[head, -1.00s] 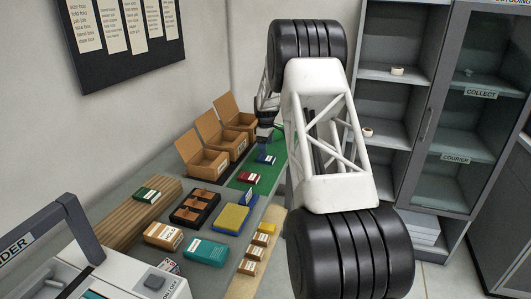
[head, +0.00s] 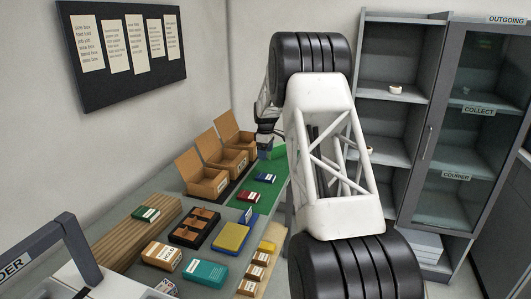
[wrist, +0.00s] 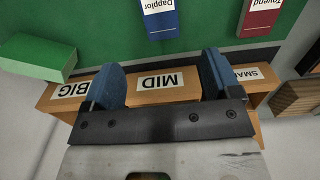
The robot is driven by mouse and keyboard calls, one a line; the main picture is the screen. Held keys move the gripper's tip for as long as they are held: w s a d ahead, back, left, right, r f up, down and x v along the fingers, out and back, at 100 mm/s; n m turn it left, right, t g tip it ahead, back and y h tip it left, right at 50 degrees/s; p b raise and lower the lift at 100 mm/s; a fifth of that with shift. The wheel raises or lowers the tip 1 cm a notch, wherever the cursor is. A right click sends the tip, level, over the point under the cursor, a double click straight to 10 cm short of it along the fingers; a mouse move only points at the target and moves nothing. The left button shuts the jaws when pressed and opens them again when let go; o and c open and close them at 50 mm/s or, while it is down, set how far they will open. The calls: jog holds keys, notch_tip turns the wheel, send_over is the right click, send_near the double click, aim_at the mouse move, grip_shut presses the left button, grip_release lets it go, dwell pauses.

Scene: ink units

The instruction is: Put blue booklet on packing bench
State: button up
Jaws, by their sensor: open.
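The blue booklet (head: 265,178), with a white label, lies flat on the green mat (head: 236,201) on the grey bench, near a red booklet. In the wrist view the blue booklet (wrist: 161,22) is at the top, partly cut off, just past my fingertips. My gripper (wrist: 163,62) is open, with nothing between its two blue fingers. It hangs beside the open cardboard boxes. In the head view my gripper (head: 266,143) is small and partly hidden by my arm. I cannot tell which surface is the packing bench.
Open boxes labelled BIG, MID (wrist: 160,88) and SMALL stand close under my gripper. A red booklet (wrist: 260,18) is beside the blue one. A green block (wrist: 38,57) is at the left. A black tray (head: 194,228) and other packets lie nearer. Shelves (head: 392,120) stand right.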

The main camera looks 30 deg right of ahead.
dwell(0.3)
jog(key=s+a+r+m, duration=0.1)
jog(key=s+a+r, duration=0.55)
jog(key=s, duration=0.25)
jog(key=s+a+r+m+t, duration=0.1)
jog(key=s+a+r+m, duration=0.1)
jog(key=s+a+r, duration=0.6)
jog(key=s+a+r+m, duration=0.1)
jog(key=s+a+r, duration=0.35)
jog(key=s, duration=0.55)
jog(key=s+a+f+m, duration=0.1)
jog(key=s+a, duration=0.3)
jog(key=s, duration=0.8)
jog(key=s+a+f+m+t, duration=0.1)
jog(key=s+a, duration=0.3)
jog(key=s, duration=0.8)
jog(key=s+a+f+m, duration=0.3)
jog(key=s+a, duration=0.1)
jog(key=s, duration=0.9)
jog(key=shift+a+t, duration=0.2)
jog(key=shift+t, duration=0.1)
